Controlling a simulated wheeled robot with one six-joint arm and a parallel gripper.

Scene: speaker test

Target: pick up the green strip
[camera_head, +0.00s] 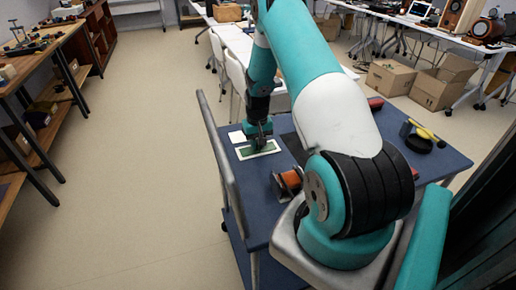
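The green strip (247,151) lies in a white-bordered rectangle (270,153) on the blue top of a cart (243,178). My gripper (259,143) points down right at the strip, over its middle. The fingers are small and dark in this view. I cannot tell whether they are open or shut, or whether they touch the strip. Part of the strip is hidden behind the gripper.
A white square (236,137) lies just behind the strip. A copper-coloured spool (289,181) stands to the right, near my arm. A yellow-handled tool (424,130) and a black round item (418,145) lie on the cart's right side. A grey rail (222,160) runs along the cart's left edge.

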